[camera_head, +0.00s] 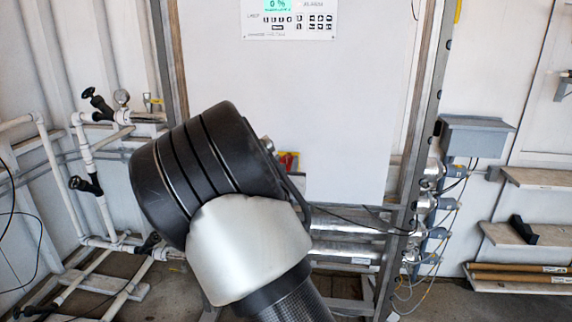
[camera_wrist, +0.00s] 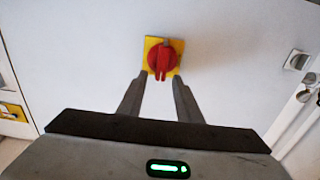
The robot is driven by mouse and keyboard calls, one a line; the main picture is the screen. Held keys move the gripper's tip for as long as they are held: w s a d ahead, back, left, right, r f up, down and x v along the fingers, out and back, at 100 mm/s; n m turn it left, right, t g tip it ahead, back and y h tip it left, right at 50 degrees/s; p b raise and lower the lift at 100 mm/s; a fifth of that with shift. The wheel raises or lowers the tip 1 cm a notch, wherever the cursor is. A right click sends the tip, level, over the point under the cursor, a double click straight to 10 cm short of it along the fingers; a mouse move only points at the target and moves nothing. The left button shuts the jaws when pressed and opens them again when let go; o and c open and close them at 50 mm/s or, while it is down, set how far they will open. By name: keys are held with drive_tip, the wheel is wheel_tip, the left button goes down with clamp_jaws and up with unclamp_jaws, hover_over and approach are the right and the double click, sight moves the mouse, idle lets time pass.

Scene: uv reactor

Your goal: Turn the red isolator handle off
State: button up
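The red isolator handle (camera_wrist: 162,60) is a round red knob with a grip bar on a yellow square plate (camera_wrist: 151,42), fixed to a pale panel. In the wrist view its bar points down, towards my gripper. My gripper (camera_wrist: 161,83) is open, with its two grey fingers apart on either side of the line to the handle. The fingertips show just below the handle; I cannot tell whether they touch the panel. In the head view only a small piece of the red and yellow isolator (camera_head: 288,161) shows, because my arm hides the rest. My gripper is hidden there.
A white cabinet panel (camera_head: 340,110) with a display and buttons (camera_head: 289,18) stands behind my arm. White pipes (camera_head: 88,160) with black valves are at left. Steel tubes (camera_head: 350,222) lie below the panel. Shelves (camera_head: 540,178) are at right. A grey latch (camera_wrist: 297,60) is right of the handle.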

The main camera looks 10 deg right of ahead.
drive_tip(key=shift+w+d, duration=0.15)
drive_tip(key=shift+w, duration=0.2)
clamp_jaws()
